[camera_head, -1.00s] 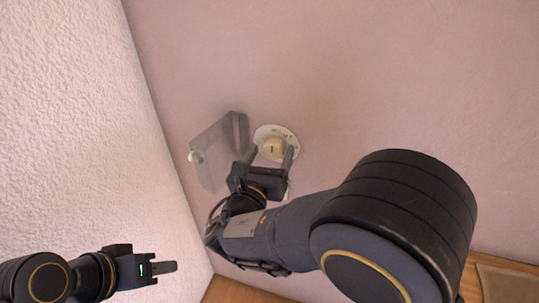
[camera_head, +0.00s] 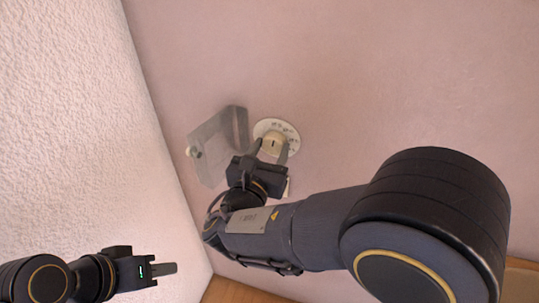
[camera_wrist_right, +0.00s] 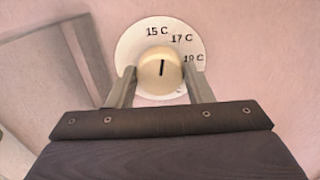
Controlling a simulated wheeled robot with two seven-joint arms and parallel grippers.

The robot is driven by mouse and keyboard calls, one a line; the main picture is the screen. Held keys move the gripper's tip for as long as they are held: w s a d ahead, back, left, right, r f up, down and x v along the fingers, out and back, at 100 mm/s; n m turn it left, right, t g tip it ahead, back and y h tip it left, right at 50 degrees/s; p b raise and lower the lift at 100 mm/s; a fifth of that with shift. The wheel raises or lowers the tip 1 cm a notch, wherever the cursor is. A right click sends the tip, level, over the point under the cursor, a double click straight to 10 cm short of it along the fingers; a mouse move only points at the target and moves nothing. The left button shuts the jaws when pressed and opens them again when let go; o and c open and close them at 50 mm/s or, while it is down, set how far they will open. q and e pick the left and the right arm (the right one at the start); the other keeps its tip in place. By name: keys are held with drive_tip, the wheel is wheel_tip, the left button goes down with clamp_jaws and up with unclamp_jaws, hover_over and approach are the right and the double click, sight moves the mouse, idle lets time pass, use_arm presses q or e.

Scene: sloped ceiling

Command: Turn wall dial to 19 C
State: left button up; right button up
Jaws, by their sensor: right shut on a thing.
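The wall dial is a round white plate (camera_head: 290,130) with a cream knob (camera_head: 273,141) at its centre. In the right wrist view the plate (camera_wrist_right: 130,45) reads 15 C, 17 C and 19 C from top to right. The black mark on the knob (camera_wrist_right: 158,72) points almost straight up, between 15 C and 17 C, nearer 15 C. My right gripper (camera_head: 272,149) is shut on the knob, one finger on each side; its fingers (camera_wrist_right: 160,84) also frame the knob in the wrist view. My left gripper (camera_head: 165,268) is away at lower left, seen edge-on, apparently empty.
A clear hinged cover (camera_head: 212,150) with a small round pull stands open just left of the dial, close to my right gripper. A textured white wall (camera_head: 70,120) meets the pink wall (camera_head: 400,70) at a corner on the left. The pink wall right of the dial is bare.

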drive_tip(key=m+b, duration=0.7)
drive_tip(key=b, duration=0.2)
drive_tip(key=m+b, duration=0.4)
drive_tip(key=b, duration=0.1)
drive_tip(key=shift+d+f+m, duration=0.15)
drive_tip(key=shift+f+m, duration=0.15)
drive_tip(key=shift+f, duration=0.1)
drive_tip(key=shift+r+m+b, duration=0.2)
drive_tip(key=shift+m+b, duration=1)
drive_tip(key=shift+b, duration=0.15)
drive_tip(key=o, duration=1)
drive_tip(key=shift+s, duration=0.1)
drive_tip(key=v, duration=0.7)
drive_tip(key=shift+s+r+p, duration=0.1)
drive_tip(key=shift+s+p, duration=0.2)
drive_tip(key=shift+s, duration=0.05)
